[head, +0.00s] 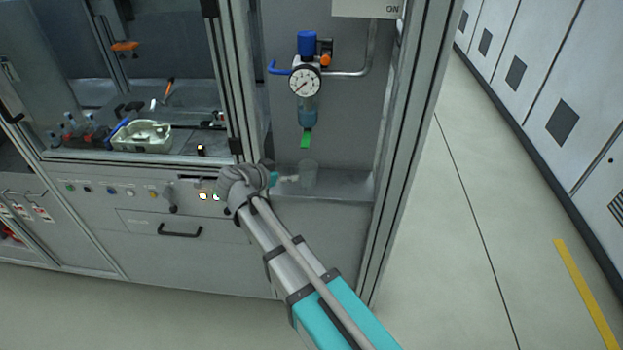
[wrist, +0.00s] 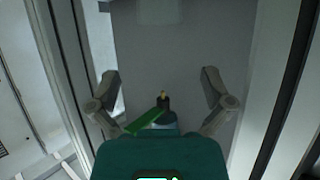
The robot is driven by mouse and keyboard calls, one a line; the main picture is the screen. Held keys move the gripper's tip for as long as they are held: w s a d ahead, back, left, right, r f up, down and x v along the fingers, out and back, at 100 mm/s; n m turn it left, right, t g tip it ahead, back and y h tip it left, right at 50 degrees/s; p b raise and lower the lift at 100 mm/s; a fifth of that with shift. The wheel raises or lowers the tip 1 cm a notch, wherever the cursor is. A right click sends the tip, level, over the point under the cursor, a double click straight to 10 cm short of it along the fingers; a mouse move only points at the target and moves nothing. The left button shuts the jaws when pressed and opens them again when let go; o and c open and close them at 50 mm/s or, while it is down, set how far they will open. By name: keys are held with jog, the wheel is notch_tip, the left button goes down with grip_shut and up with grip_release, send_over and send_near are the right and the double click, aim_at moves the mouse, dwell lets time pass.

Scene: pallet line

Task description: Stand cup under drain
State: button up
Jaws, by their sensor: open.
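The cup (head: 308,173) is a small, pale, see-through vessel. It stands on the grey ledge (head: 340,187) in the head view, roughly below the drain, and looks upright. The drain (head: 305,138) is the green-tabbed end under the blue filter bowl and round gauge; its green tab (wrist: 145,121) also shows in the wrist view. My gripper (head: 294,179) is low over the ledge, just left of the cup. In the wrist view my gripper (wrist: 162,82) has its two fingers spread wide with nothing held between them. I cannot make out the cup there.
A metal post (head: 408,150) borders the bay on the right. A blue-handled pipe valve (head: 282,70) sits beside the gauge (head: 305,82). On the left, a cabinet bay holds a pale tray (head: 142,136). The floor at right is clear.

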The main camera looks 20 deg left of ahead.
jog(key=w+d+f+n+g, duration=0.1)
jog(key=w+d+f+g, duration=0.15)
jog(key=d, duration=1.05)
jog(key=w+d+f+g, duration=0.1)
jog(key=d+f+g, duration=0.3)
jog(key=d, duration=0.8)
jog(key=s+d+f+n+g+y, duration=0.1)
jog(key=s+d, duration=0.4)
jog(key=d, duration=0.6)
jog(key=s+d+f+n+g+y, duration=0.2)
jog(key=s+d+f+g+y, duration=0.1)
jog(key=d, duration=0.8)
jog(key=shift+s+g, duration=0.75)
jog(key=shift+s, duration=0.35)
